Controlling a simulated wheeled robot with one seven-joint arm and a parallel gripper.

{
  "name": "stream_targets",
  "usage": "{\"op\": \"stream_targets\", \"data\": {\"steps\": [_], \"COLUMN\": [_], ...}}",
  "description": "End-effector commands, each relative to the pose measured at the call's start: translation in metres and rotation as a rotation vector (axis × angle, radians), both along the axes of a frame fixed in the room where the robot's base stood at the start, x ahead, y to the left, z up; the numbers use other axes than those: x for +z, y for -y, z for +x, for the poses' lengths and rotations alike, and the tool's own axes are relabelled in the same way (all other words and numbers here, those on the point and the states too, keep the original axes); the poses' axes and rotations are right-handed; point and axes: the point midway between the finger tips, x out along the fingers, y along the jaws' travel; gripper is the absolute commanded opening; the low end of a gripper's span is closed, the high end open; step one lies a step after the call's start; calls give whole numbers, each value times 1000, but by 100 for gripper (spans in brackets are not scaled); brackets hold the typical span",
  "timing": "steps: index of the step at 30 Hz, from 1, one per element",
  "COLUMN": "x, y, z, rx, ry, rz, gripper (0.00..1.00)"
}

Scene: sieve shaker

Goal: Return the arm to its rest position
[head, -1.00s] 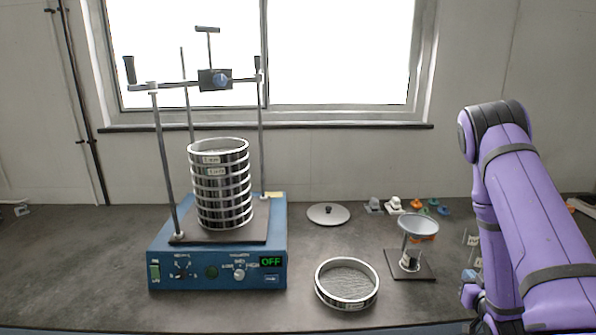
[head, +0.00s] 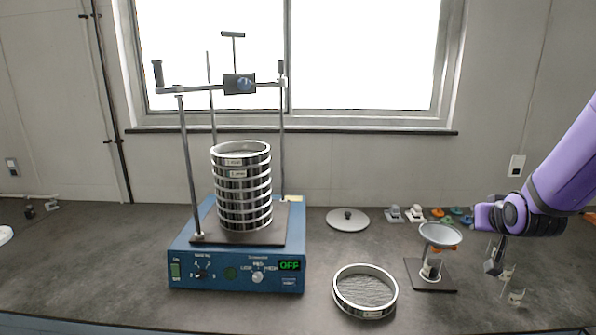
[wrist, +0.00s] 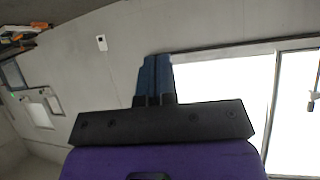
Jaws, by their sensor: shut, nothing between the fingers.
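My gripper (wrist: 155,78) shows in the wrist view with its two blue fingers side by side and shut, holding nothing. Behind the fingers are the grey wall and the bright window, with no bench surface near the tips. In the head view my purple arm (head: 565,180) reaches in from the right edge and bends at a dark joint above the right part of the bench. The gripper's fingertips cannot be clearly made out in the head view.
A blue sieve shaker (head: 235,270) carries a stack of sieves (head: 243,190); its display reads OFF. The front left is clear.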

Motion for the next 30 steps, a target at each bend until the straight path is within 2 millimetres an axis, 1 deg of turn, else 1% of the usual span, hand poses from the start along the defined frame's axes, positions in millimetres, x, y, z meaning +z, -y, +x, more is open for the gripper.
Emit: {"op": "stream_targets", "data": {"steps": [1,3,8,11,15,20,24,27,30], "x": [14,28,57,74,95,115,127,133,136], "y": [-8,-17,-38,-51,-69,-87,-101,-108,-113], "z": [-8,-20,-52,-76,-114,-162,-207,-234,-253], "rx": [9,20,51,74,106,147,184,204,219], "ry": [-14,-48,-129,-180,-250,-334,-406,-449,-481], "rz": [6,15,33,40,49,52,50,48,44], "gripper": [0,0,0,0,0,0,0,0,0]}}
